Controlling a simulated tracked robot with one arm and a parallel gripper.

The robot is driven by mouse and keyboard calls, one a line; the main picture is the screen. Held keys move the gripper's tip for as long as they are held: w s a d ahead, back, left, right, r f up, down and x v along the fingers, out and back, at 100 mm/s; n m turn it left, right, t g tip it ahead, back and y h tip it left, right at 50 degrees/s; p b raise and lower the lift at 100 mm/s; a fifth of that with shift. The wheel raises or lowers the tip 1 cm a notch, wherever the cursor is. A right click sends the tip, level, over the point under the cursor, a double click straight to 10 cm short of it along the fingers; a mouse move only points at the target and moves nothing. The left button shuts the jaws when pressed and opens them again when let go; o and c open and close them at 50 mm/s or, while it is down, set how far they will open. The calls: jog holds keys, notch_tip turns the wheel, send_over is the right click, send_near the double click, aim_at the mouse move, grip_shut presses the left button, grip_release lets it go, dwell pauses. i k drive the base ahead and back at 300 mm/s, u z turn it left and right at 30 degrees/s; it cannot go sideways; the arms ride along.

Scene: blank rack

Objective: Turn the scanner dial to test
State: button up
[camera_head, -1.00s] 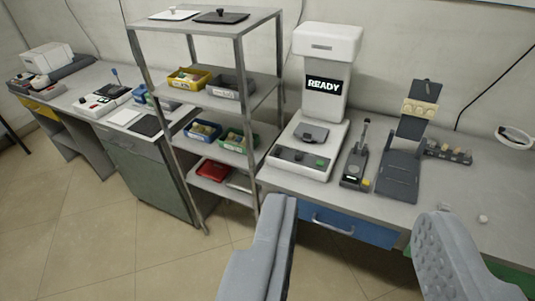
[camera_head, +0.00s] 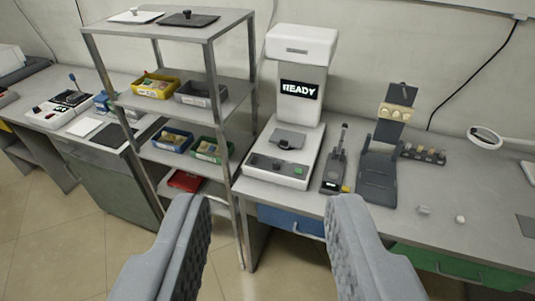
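The scanner is a white machine (camera_head: 303,55) on the bench, with a black screen (camera_head: 299,89) reading READY. Its low base has a dark front panel (camera_head: 274,166) with small controls and a green button (camera_head: 299,170). The dial is too small to make out for certain among these controls. A grey plate with a dark part (camera_head: 286,141) sits on the base. My gripper (camera_head: 268,203) is open and empty. Its two grey fingers are wide apart in the lower picture, in front of and below the scanner, touching nothing.
A metal shelf rack (camera_head: 225,115) with several coloured bins stands close left of the scanner. A small lever device (camera_head: 335,165) and a dark stand (camera_head: 380,165) stand right of it. Small pieces (camera_head: 460,219) lie farther right. Floor is free in front.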

aim_at(276, 166)
jog(key=z, duration=0.05)
jog(key=i, duration=1.5)
